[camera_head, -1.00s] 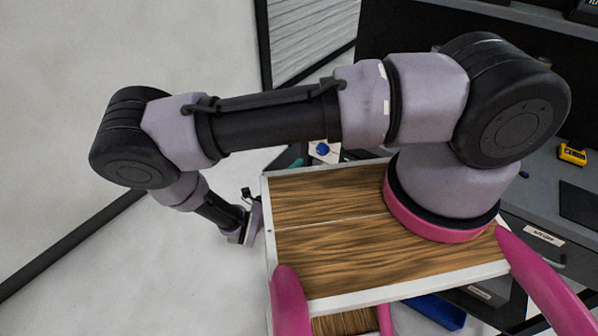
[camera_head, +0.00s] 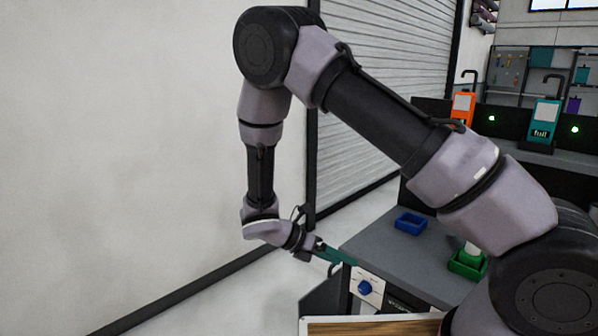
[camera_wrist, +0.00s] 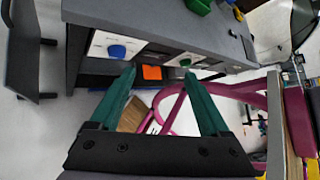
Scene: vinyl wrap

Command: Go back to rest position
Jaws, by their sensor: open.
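My gripper (camera_head: 338,256) has two teal fingers and shows at the end of my arm in the head view, beside the left end of a grey workbench (camera_head: 385,248). In the wrist view my gripper (camera_wrist: 160,74) has its fingers apart, with nothing held between them. A white panel with a blue knob (camera_wrist: 117,51) is on the bench front, beyond the left finger. This blue knob (camera_head: 365,287) also shows in the head view, just below and right of the fingers. I cannot tell how far the fingertips are from the bench.
A blue tray (camera_head: 410,222) and a green tray (camera_head: 468,264) stand on the bench. An orange device (camera_head: 462,108) and a teal device (camera_head: 543,122) stand farther back. A grey roller door (camera_head: 385,70) is behind my arm. The floor left of my arm looks clear.

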